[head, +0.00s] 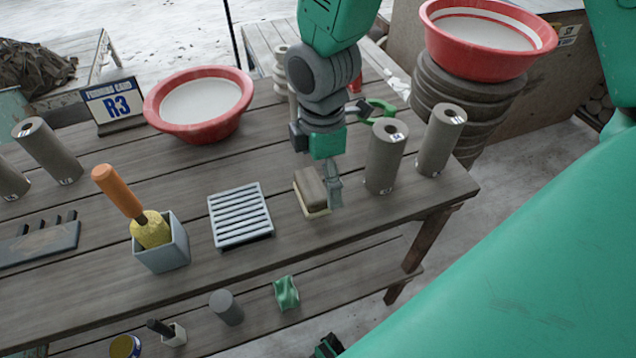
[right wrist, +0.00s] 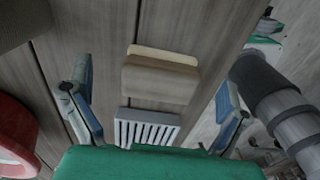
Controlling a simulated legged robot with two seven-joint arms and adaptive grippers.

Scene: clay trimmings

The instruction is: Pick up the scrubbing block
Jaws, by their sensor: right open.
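The scrubbing block (head: 308,186), brown with a pale cream layer along its base, lies on the grey plank table right of a slatted rack. My right gripper (head: 322,182) hangs over the block, pointing down. One finger shows along the block's right side; the other is hidden in the head view. In the right wrist view, the fingers of my right gripper (right wrist: 152,95) are spread wide. The block (right wrist: 160,78) lies between and beyond them, with a visible gap on each side.
The pale slatted rack (head: 240,216) stands left of the block, and grey cylinders (head: 385,158) stand close on its right. A grey pot (head: 162,247) holds an orange-handled yellow tool. A red basin (head: 200,103) stands behind. Bare planks lie in front of the block.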

